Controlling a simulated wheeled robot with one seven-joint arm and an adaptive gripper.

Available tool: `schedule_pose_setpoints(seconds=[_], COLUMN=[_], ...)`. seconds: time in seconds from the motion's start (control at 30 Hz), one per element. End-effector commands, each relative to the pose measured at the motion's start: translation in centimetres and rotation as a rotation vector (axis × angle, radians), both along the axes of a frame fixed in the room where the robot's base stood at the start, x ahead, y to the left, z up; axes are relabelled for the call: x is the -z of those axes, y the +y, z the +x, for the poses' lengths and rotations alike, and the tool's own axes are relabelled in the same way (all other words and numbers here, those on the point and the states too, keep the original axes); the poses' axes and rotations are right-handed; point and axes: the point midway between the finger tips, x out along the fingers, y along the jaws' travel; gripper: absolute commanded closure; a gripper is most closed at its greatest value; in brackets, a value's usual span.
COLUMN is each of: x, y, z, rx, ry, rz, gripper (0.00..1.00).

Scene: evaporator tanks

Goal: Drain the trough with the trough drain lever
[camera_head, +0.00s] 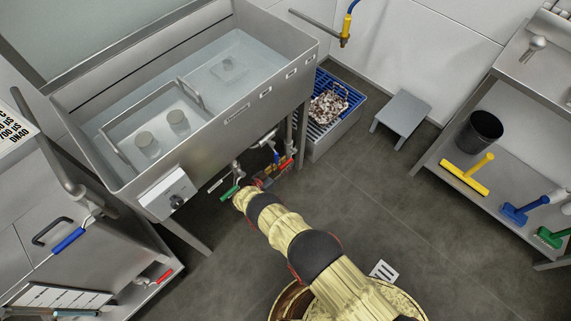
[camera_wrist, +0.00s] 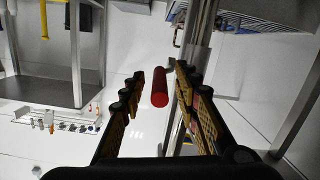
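The steel trough (camera_head: 222,119) stands at the upper left, holding clear water and a submerged basket. Under its front right are lever handles: one green (camera_head: 229,193), one red (camera_head: 286,166) and one blue (camera_head: 275,153). I cannot read any label naming the drain lever. My gripper (camera_head: 272,176) is below the trough beside the red handle, partly hidden by my arm. In the wrist view, my gripper (camera_wrist: 160,74) is open, with a red cylindrical handle (camera_wrist: 160,88) between its fingers. A gap shows on the left side; contact on the right is unclear.
A blue-rimmed crate (camera_head: 322,137) stands right of the trough legs. A grey step stool (camera_head: 402,113) and a shelf table (camera_head: 475,165) with a black bucket (camera_head: 485,130) are at right. A steel unit with a blue handle (camera_head: 68,241) is at left.

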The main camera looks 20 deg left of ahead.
Motion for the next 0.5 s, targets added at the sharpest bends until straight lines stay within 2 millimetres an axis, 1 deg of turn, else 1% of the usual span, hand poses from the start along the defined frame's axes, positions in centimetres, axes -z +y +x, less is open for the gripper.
schedule_pose_setpoints(seconds=[0.17,0.3,0.5], x=[-0.4,-0.8,-1.3], y=[1.2,2.3,3.6], z=[-2.5,-5.2,-8.5], rx=[-0.005,-0.004,-0.003], ry=[0.001,0.000,0.000], rz=[0.000,0.000,-0.001], gripper=[0.69,0.69,0.69])
